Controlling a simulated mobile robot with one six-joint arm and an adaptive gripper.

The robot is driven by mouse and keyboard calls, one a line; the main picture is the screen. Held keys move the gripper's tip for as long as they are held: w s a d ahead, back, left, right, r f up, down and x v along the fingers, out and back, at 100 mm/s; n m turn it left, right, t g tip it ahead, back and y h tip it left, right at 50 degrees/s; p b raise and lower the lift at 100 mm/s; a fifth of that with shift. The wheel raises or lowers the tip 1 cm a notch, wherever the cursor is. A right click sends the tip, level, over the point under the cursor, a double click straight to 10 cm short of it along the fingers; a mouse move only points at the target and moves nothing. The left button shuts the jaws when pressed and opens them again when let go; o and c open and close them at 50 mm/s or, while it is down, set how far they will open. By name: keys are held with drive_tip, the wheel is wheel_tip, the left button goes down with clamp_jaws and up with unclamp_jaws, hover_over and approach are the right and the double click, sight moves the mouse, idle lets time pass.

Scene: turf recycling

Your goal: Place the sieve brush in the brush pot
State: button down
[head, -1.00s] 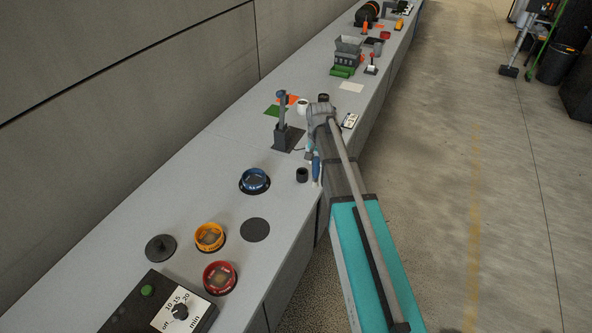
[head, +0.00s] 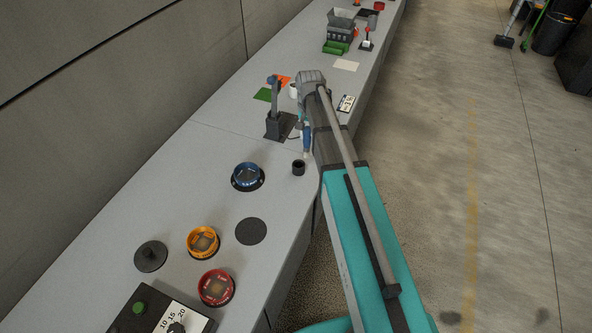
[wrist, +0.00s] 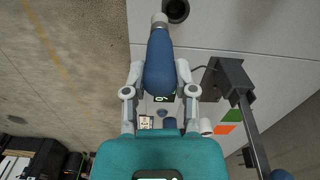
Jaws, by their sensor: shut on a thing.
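My gripper (wrist: 159,80) is shut on the sieve brush (wrist: 160,62), which has a thick blue handle and a pale tip. In the head view the brush (head: 306,143) hangs below my gripper, with its lower end near the pot's rim. The brush pot (head: 298,167) is a small black open cup near the bench's right edge. In the wrist view the pot (wrist: 177,10) is at the top edge, slightly right of the brush tip. The brush tip looks outside the pot; its height above the rim is unclear.
A dark stand with an upright post (head: 275,122) is left of my gripper. Blue (head: 248,176), orange (head: 202,242) and red (head: 216,288) sieves sit nearer on the bench. A black disc (head: 251,231) lies beside them. The bench around the pot is clear.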

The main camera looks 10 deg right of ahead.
drive_tip(key=shift+a, duration=0.15)
drive_tip(key=shift+w+a+f+m, duration=0.1)
drive_tip(key=shift+w+a+m, duration=0.45)
drive_tip(key=shift+m, duration=0.55)
drive_tip(key=shift+w+a+m, duration=0.4)
drive_tip(key=shift+a+m, duration=0.15)
drive_tip(key=shift+m, duration=0.55)
drive_tip(key=shift+f, duration=0.15)
wheel_tip(320, 180, down, 5)
drive_tip(key=b, duration=0.5)
wheel_tip(320, 180, down, 4)
drive_tip(key=b, duration=0.5)
drive_tip(key=shift+f, duration=0.2)
drive_tip(key=shift+f, duration=0.25)
drive_tip(key=shift+c, duration=2)
unclamp_jaws()
drive_tip(key=shift+r, duration=0.1)
